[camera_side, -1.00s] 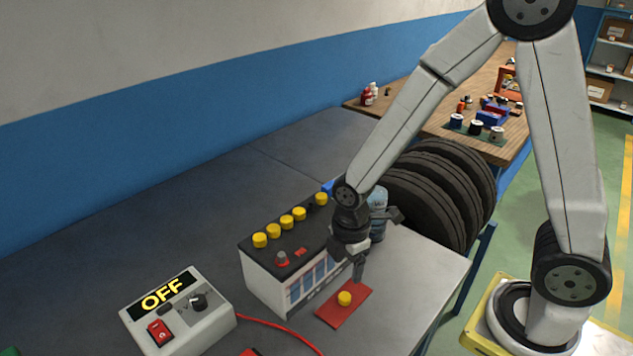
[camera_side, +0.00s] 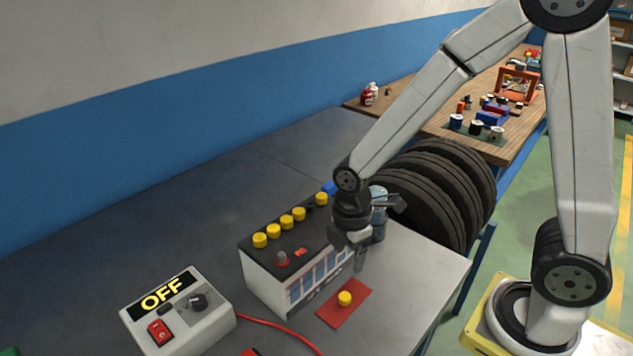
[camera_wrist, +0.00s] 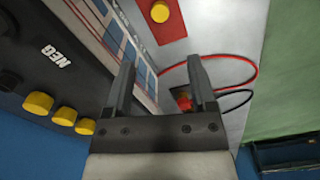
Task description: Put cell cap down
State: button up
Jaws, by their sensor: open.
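A yellow cell cap (camera_side: 345,298) sits on a red mat (camera_side: 330,314) on the grey bench, in front of the battery (camera_side: 270,280). The cap (camera_wrist: 160,11) and mat (camera_wrist: 172,32) also show at the top of the wrist view. My gripper (camera_side: 360,262) is above the bench at the battery's right end, behind and above the cap and apart from it. In the wrist view the jaws (camera_wrist: 160,85) are open with nothing held between them. Several yellow caps (camera_side: 286,222) stand in a row on the battery's black top.
A charger box reading OFF (camera_side: 178,310) stands at front left, with a red cable (camera_side: 275,327) running from it. A blue-grey bottle-like object (camera_side: 379,215) is behind my gripper. Tyres (camera_side: 440,190) stand beside the bench. The bench right of the mat is clear.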

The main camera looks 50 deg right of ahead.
jog(key=shift+d, duration=0.1)
jog(key=s+d+r+m+t, duration=0.2)
jog(key=d+r+m, duration=0.1)
jog(key=m, duration=1.1)
jog(key=shift+s+d+m+t, duration=0.3)
jog(key=shift+s+d+m, duration=0.1)
jog(key=shift+d, duration=0.5)
